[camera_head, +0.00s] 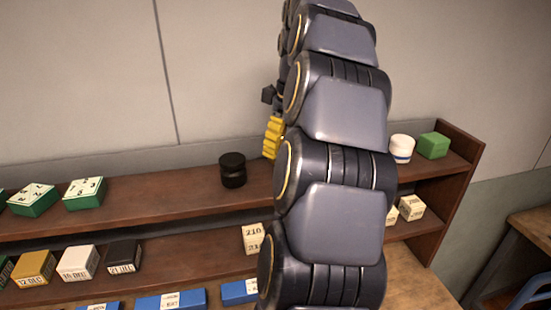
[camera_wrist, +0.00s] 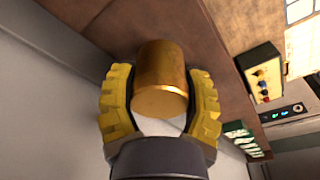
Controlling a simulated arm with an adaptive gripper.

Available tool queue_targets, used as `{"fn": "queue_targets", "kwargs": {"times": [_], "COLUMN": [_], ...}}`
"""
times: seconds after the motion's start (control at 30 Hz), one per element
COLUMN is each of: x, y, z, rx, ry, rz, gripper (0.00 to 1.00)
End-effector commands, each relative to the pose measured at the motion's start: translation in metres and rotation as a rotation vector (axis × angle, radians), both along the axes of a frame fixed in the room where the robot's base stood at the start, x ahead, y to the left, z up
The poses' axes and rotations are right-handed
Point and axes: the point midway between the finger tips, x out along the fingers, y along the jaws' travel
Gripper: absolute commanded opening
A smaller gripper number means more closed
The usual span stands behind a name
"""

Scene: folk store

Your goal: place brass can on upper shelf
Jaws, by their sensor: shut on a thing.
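The brass can (camera_wrist: 162,78) sits between the two yellow fingers of my gripper (camera_wrist: 161,74) in the wrist view, and the gripper is shut on it. In the head view one yellow finger (camera_head: 272,138) shows just above the upper shelf (camera_head: 140,203), near the wall. My arm hides the can and most of the gripper there. A brown wooden surface (camera_wrist: 192,28) lies behind the can in the wrist view; I cannot tell whether the can touches it.
A black can (camera_head: 232,170) stands on the upper shelf left of my gripper. Green-and-white boxes (camera_head: 84,193) are further left; a white jar (camera_head: 402,148) and green block (camera_head: 433,145) are at the right. The lower shelf (camera_head: 190,252) holds several small boxes. The wall is close behind.

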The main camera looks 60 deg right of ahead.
Motion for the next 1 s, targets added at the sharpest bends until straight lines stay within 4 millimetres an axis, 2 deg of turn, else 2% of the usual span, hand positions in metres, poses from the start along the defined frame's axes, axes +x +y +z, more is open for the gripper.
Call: {"fn": "queue_targets", "kwargs": {"times": [0.1,0.33,0.73,0.77,0.8,1.0], "x": [0.004,0.002,0.003,0.003,0.003,0.003], "y": [-0.006,-0.005,-0.005,-0.005,-0.005,-0.005], "z": [-0.010,-0.036,-0.042,-0.041,-0.041,-0.041], "rx": [0.003,0.004,0.002,0.001,0.001,0.001], "ry": [0.001,0.003,0.001,0.001,0.001,0.001], "rz": [-0.001,-0.001,-0.001,-0.001,-0.001,-0.001], "gripper": [0.19,0.19,0.19,0.65,0.82,0.82]}}
